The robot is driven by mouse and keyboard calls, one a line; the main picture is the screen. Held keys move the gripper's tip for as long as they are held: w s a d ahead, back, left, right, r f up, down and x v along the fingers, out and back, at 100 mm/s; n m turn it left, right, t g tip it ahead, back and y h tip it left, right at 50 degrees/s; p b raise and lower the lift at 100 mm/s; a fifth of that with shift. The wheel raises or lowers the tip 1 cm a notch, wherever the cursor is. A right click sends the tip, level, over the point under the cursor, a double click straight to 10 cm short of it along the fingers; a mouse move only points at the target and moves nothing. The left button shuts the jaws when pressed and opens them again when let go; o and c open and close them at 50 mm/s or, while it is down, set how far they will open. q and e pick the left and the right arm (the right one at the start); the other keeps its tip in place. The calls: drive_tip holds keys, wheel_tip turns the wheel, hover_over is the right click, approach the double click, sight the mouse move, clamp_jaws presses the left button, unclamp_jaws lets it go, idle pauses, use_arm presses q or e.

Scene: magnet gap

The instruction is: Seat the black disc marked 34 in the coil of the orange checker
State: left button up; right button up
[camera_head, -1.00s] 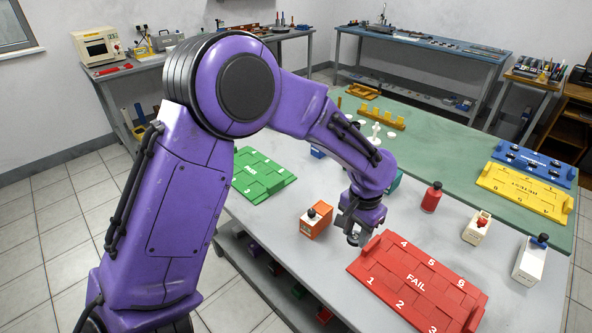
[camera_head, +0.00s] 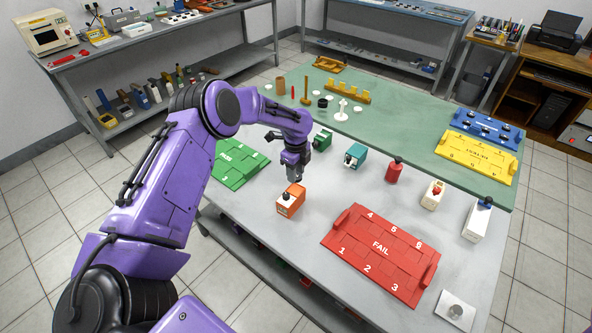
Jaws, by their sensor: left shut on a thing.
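The orange checker (camera_head: 288,207), a small box with a white front panel, stands on the grey table top left of the red FAIL tray. My left gripper (camera_head: 298,178) points down just behind and above it in the picture, close to its top. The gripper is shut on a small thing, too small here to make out. The checker's coil is not clear at this size. I cannot read a 34 on any disc. My right gripper is not in view.
The red FAIL tray (camera_head: 349,233) lies right of the checker, the green tray (camera_head: 233,167) left. Blue (camera_head: 486,127) and yellow (camera_head: 476,158) trays lie far right.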

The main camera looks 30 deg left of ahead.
sight(295, 190)
use_arm(q)
drive_tip(key=shift+a, duration=0.15)
drive_tip(key=shift+f, duration=0.25)
drive_tip(key=shift+f+b, duration=2.2)
drive_tip(key=shift+f, duration=0.4)
drive_tip(key=shift+f, duration=0.1)
drive_tip(key=o, duration=1.1)
drive_tip(key=shift+c, duration=0.2)
drive_tip(key=c, duration=0.5)
